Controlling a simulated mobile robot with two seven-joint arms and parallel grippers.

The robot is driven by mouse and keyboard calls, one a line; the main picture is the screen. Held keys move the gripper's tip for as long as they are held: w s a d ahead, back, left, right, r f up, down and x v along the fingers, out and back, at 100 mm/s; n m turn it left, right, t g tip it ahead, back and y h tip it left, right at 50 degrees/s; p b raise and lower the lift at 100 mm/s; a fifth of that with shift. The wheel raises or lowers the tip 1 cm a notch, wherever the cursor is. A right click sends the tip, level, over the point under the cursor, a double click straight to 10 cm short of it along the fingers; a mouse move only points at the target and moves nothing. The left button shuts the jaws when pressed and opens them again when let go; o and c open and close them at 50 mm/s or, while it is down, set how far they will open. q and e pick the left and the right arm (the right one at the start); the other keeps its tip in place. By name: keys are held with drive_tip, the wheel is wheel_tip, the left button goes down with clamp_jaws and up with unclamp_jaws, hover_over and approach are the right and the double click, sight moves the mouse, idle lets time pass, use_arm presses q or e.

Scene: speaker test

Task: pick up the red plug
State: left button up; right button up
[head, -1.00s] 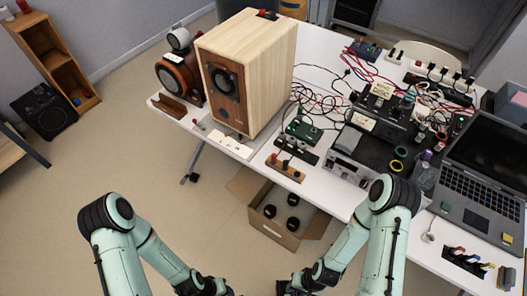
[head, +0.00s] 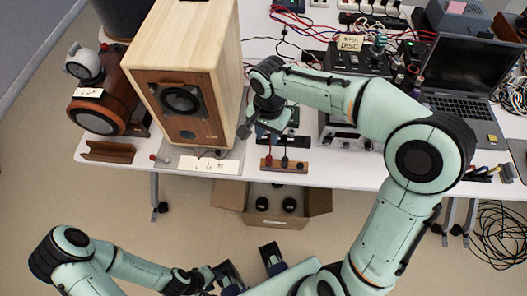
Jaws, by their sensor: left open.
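A small wooden block (head: 284,166) lies near the front edge of the white table, with a red plug (head: 268,160) at its left end and dark plugs beside it. My right arm reaches over the table, and its gripper (head: 263,132) points down just above and behind the red plug. Its fingertips are partly hidden, so I cannot tell whether it is open or touches anything. My left gripper (head: 250,266) is open and empty in front of the table, below its edge.
A large wooden speaker (head: 185,75) stands left of my right gripper, with a white label strip (head: 208,164) before it. An open cardboard box (head: 235,214) sits on the floor under the table. A laptop (head: 460,80) and wired equipment (head: 350,60) crowd the right side.

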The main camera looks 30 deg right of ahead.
hover_over(269, 157)
wheel_tip(269, 157, down, 7)
drive_tip(key=shift+r+b, duration=0.1)
drive_tip(key=shift+b, duration=0.3)
drive_tip(key=shift+f, duration=3.05)
clamp_jaws()
